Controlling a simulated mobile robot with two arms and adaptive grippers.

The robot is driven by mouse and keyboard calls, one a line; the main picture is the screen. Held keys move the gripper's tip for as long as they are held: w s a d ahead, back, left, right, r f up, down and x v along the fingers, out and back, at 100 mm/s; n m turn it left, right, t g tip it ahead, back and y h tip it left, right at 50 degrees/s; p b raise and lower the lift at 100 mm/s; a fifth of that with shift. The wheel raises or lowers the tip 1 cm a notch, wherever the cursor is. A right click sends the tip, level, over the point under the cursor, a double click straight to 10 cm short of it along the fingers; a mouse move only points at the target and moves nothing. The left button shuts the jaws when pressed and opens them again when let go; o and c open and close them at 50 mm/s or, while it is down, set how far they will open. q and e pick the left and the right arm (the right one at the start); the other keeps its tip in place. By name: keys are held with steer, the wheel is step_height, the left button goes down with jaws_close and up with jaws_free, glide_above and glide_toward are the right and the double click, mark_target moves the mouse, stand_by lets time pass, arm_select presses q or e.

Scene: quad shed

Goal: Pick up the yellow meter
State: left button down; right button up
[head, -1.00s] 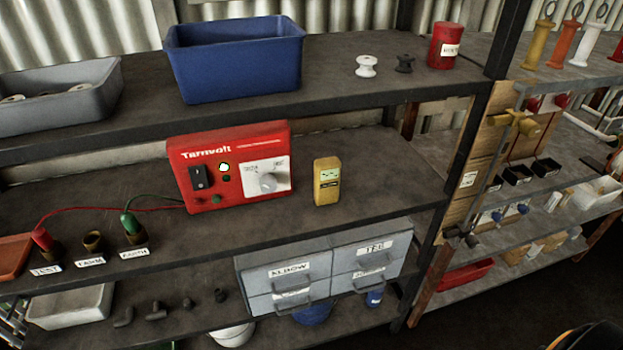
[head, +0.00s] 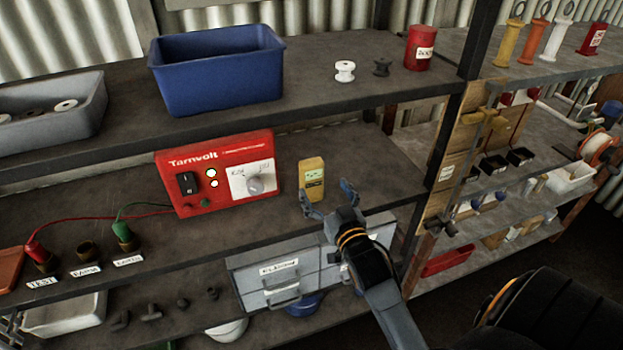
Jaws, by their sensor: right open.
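The yellow meter (head: 312,177) stands upright on the middle shelf, to the right of the red Tarnvolt box. It has a small pale display on its front. My right gripper (head: 328,203) is open, with its fingers in front of the meter's lower part and spread toward it. One finger overlaps the meter's lower edge in the picture; I cannot tell whether it touches. Nothing is held. My left gripper is not in view.
The red Tarnvolt box (head: 216,172) stands left of the meter, with red and green leads running left. The upper shelf (head: 315,85) overhangs behind and above. A dark shelf post (head: 445,150) rises to the right. Grey drawers (head: 262,276) sit below.

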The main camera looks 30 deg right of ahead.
mark_target(314, 170)
steer(key=x, duration=0.4)
steer(key=shift+w+p, duration=0.25)
steer(key=shift+p, duration=0.1)
steer(key=shift+w+d, duration=0.1)
steer(key=shift+w, duration=0.15)
steer(key=p+x, duration=0.2)
steer(key=x, duration=0.2)
steer(key=shift+w+d+f, duration=0.1)
steer(key=shift+w+d, duration=0.1)
steer(key=shift+w, duration=0.1)
steer(key=shift+c, duration=1)
steer(key=c, duration=1.5)
jaws_close()
